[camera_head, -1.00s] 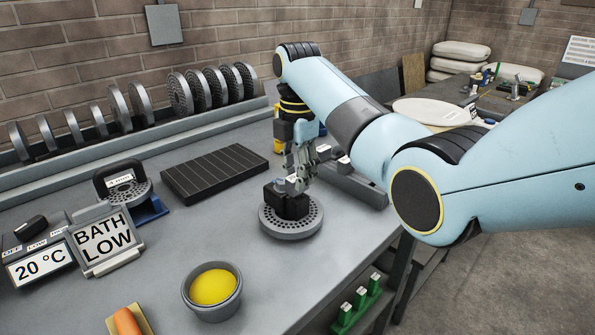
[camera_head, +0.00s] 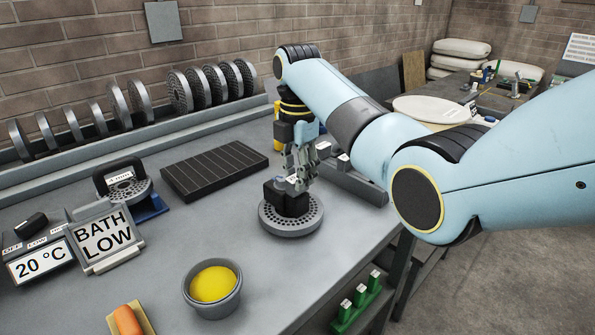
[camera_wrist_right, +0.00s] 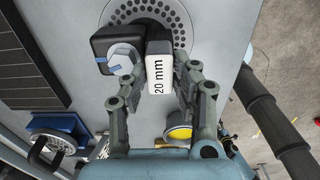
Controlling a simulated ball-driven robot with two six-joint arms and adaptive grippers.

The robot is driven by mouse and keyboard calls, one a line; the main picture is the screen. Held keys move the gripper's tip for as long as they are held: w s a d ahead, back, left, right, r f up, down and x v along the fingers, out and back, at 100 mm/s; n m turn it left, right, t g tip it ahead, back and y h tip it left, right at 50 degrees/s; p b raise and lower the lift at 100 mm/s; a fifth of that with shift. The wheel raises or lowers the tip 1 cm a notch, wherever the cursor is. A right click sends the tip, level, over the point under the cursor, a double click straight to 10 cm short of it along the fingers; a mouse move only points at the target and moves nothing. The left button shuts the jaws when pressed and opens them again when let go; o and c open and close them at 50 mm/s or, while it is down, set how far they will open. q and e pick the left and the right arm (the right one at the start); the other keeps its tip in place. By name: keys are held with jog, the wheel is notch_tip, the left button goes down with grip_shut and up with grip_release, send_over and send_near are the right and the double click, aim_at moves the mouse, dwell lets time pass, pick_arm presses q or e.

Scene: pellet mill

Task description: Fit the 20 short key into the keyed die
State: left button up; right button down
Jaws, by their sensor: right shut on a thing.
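The keyed die is a grey perforated disc (camera_head: 268,222) with a black block (camera_head: 290,203) standing on its middle, on the bench. In the right wrist view the disc (camera_wrist_right: 183,18) is at the top, and the block (camera_wrist_right: 103,40) carries a grey round knob with a blue mark. My right gripper (camera_head: 302,182) points down at the block. Its fingers (camera_wrist_right: 163,88) are shut on the key with the white "20 mm" label (camera_wrist_right: 160,80), beside the block and over the disc. The key's lower end is hidden, so I cannot tell whether it is seated. My left gripper is not in view.
A grey rack (camera_head: 352,187) with white-labelled pieces is close behind my right gripper. A black grooved mat (camera_head: 213,170) lies left. A bowl of yellow stuff (camera_head: 213,284) stands in front. A green rack (camera_head: 357,307) is below the bench's right edge.

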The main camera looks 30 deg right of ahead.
jog(key=shift+f, duration=0.25)
dwell(1.2)
jog(key=shift+c, duration=2.4)
grip_release()
jog(key=shift+r, duration=0.1)
jog(key=shift+r, duration=3.4)
jog(key=shift+f, duration=0.1)
